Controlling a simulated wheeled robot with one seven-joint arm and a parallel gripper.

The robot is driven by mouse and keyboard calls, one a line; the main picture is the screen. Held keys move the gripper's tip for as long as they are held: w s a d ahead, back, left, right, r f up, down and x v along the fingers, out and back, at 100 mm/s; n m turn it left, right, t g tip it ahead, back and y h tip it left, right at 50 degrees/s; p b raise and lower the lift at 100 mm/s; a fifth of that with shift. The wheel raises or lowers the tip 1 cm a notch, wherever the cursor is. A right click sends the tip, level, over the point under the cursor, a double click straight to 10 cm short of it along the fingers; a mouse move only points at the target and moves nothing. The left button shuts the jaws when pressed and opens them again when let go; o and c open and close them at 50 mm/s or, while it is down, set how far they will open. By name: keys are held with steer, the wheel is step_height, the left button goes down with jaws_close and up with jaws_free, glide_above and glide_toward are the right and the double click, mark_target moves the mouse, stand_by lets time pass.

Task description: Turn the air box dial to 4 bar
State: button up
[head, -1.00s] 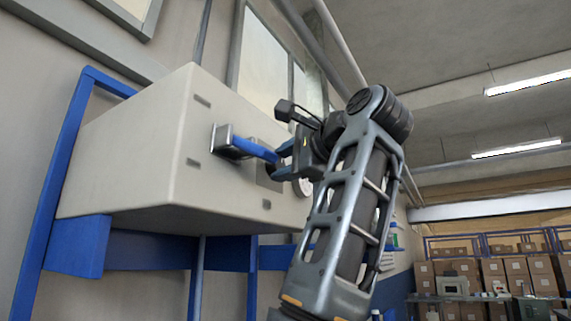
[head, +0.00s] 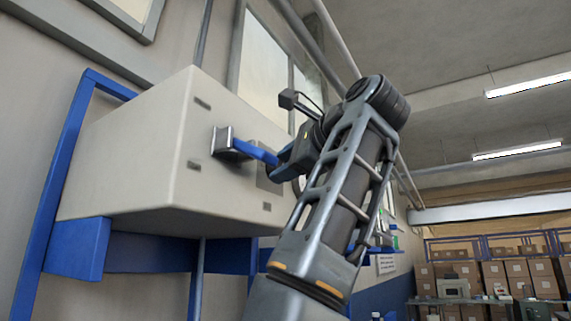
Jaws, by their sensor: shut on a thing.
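The air box (head: 140,150) is a large pale box on a blue frame at the left. A blue lever handle (head: 255,152) on a metal mount (head: 228,142) sticks out from its front face. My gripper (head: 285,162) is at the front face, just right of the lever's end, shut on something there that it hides. The dial itself cannot be made out behind the gripper. A grey plate (head: 266,182) shows partly below the gripper. The round gauge is mostly hidden by my arm, so its reading cannot be seen.
The blue frame (head: 58,195) stands around and under the box. Pipes (head: 335,45) run up the wall behind my arm. Shelves with several cardboard boxes (head: 505,275) stand far off at the right. The space right of my arm is open.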

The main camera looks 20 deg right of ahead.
steer(key=o, duration=1.1)
steer(key=shift+c, duration=0.2)
steer(key=b+v, duration=0.2)
steer(key=v, duration=0.5)
steer(key=shift+s+d, duration=0.15)
steer(key=shift+s, duration=0.25)
